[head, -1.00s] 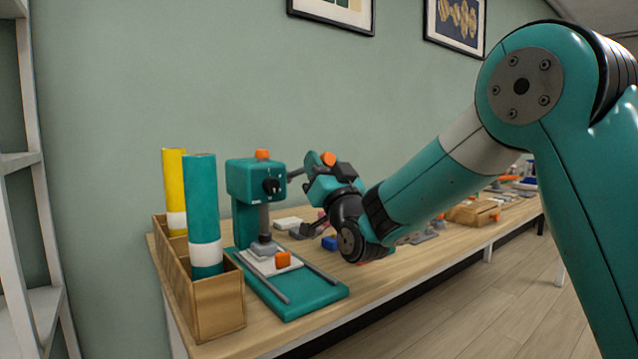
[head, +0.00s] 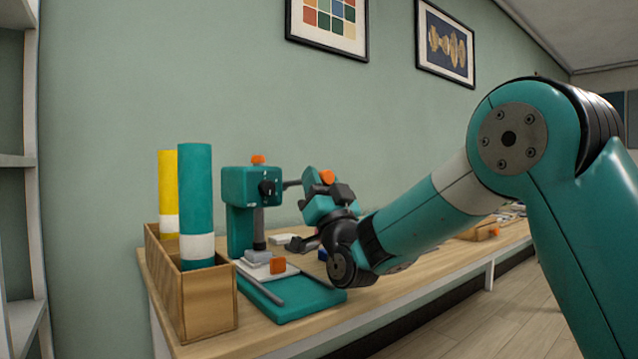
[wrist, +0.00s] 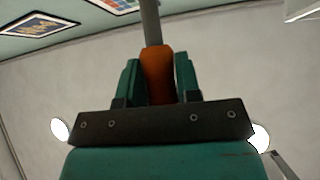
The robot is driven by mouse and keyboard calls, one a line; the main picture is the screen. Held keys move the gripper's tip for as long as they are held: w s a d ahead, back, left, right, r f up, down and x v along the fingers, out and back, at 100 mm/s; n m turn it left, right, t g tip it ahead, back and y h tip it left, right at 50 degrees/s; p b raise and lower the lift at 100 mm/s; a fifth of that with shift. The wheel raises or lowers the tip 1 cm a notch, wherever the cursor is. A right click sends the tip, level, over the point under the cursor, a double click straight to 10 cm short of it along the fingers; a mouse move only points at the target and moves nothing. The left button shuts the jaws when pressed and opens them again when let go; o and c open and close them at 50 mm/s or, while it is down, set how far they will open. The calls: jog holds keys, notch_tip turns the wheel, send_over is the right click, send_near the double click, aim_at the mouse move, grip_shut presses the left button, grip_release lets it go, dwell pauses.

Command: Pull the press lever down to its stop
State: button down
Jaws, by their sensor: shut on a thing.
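The teal press (head: 240,210) stands at the left end of the workbench in the head view, with a dark hub on its head. Its grey lever (head: 291,184) runs right from the hub, nearly level, to my gripper (head: 312,188). In the wrist view my gripper (wrist: 158,75) is shut on the orange lever knob (wrist: 157,68), with a finger on each side. The grey lever rod (wrist: 150,22) extends beyond the knob. In the head view the gripper largely hides the lever's end.
A wooden box (head: 208,302) holding a teal tube (head: 196,195) and a yellow tube (head: 167,190) stands left of the press. The press's teal base (head: 305,298) lies on the workbench (head: 415,270). Small items lie behind my arm.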

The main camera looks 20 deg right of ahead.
jog(key=c, duration=0.8)
grip_release()
jog(key=s+d+f, duration=0.1)
jog(key=s+f, duration=0.1)
jog(key=s, duration=0.5)
jog(key=s+f+b, duration=0.1)
jog(key=s, duration=0.7)
jog(key=shift+s+d+f, duration=0.2)
jog(key=shift+d+f, duration=0.15)
jog(key=shift+d, duration=0.05)
